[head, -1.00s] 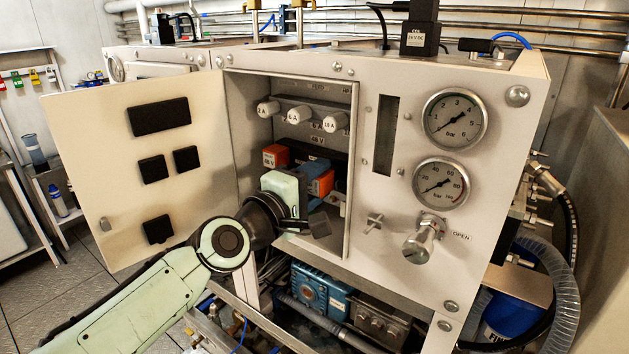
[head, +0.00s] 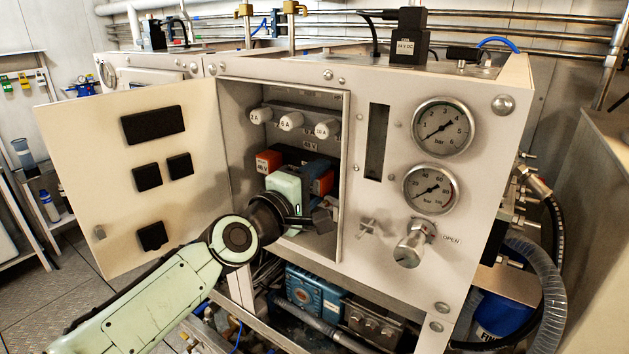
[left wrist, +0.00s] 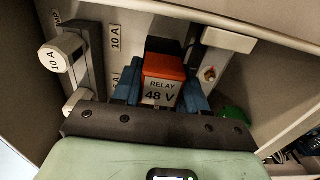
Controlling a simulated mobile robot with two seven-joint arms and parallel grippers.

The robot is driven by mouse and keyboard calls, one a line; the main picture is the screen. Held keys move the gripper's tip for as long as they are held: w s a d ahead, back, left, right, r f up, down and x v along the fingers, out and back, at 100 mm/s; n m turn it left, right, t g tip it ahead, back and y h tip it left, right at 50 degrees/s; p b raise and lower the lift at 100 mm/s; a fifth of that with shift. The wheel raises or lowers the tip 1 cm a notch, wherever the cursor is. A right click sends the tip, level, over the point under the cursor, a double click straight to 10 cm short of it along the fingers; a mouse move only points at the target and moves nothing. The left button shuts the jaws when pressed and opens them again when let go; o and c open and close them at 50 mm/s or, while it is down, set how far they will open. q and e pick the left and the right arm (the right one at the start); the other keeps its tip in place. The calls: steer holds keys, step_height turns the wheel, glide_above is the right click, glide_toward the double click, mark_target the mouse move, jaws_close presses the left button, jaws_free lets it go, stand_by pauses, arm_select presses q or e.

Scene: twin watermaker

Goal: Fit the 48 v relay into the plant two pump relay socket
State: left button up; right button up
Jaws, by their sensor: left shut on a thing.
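My left gripper (head: 312,188) is inside the open cabinet and shut on an orange-topped relay (head: 322,184). In the left wrist view this relay (left wrist: 163,80) reads "RELAY 48 V" and sits between two blue fingers (left wrist: 163,97). A second orange relay (head: 268,162), also marked 48 V, stands left of the gripper in the head view. A "48 V" label (head: 310,146) is on the panel above. The held relay's underside and the socket are hidden, so I cannot tell whether it is seated. My right gripper is not in view.
Several fuse knobs (head: 291,121) line the upper shelf; a 10 A knob also shows in the left wrist view (left wrist: 60,51). The cabinet door (head: 90,170) stands open to the left. The cabinet's right edge (head: 344,175) is close to the gripper. Gauges (head: 443,126) are further right.

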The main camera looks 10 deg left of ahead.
arm_select(q)
steer(key=shift+w+d, duration=0.1)
steer(key=shift+w, duration=0.05)
steer(key=o, duration=1.2)
steer(key=shift+w, duration=0.1)
steer(key=b+v, duration=0.3)
steer(key=v, duration=1)
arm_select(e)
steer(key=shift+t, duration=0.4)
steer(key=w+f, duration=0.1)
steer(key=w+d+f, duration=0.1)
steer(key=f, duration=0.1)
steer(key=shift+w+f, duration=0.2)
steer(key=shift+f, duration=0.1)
